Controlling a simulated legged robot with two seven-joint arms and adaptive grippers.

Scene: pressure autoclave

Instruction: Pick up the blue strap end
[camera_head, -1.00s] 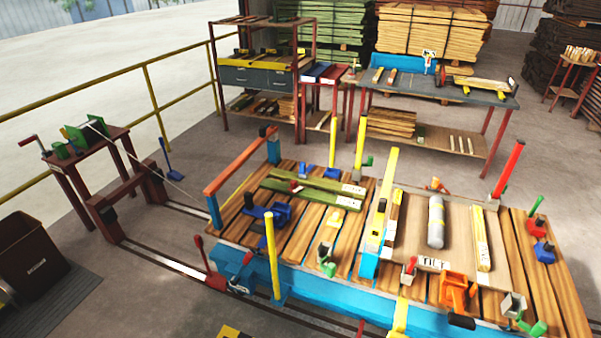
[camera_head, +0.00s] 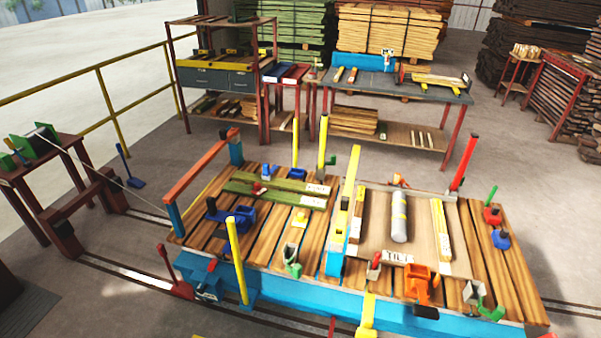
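I cannot tell which thing is the blue strap end. Several blue things show on and around the plank-topped blue cart (camera_head: 285,278). A blue clamp-like part (camera_head: 238,217) lies on its left side. A small blue part (camera_head: 268,172) is at the back, near the green boards. Another small blue part (camera_head: 501,239) is at the right end, beside a red part. A thin cable (camera_head: 95,172) runs from the green winch (camera_head: 38,140) toward the cart; its far end is too small to make out. Neither of my grippers is in view.
The cart also holds a grey cylinder (camera_head: 399,217), an orange clamp (camera_head: 418,282) and green boards (camera_head: 270,188). Yellow posts (camera_head: 237,260) and a red post (camera_head: 464,163) stand up from it. A workbench (camera_head: 425,90) stands behind. Floor rails run along the cart's front.

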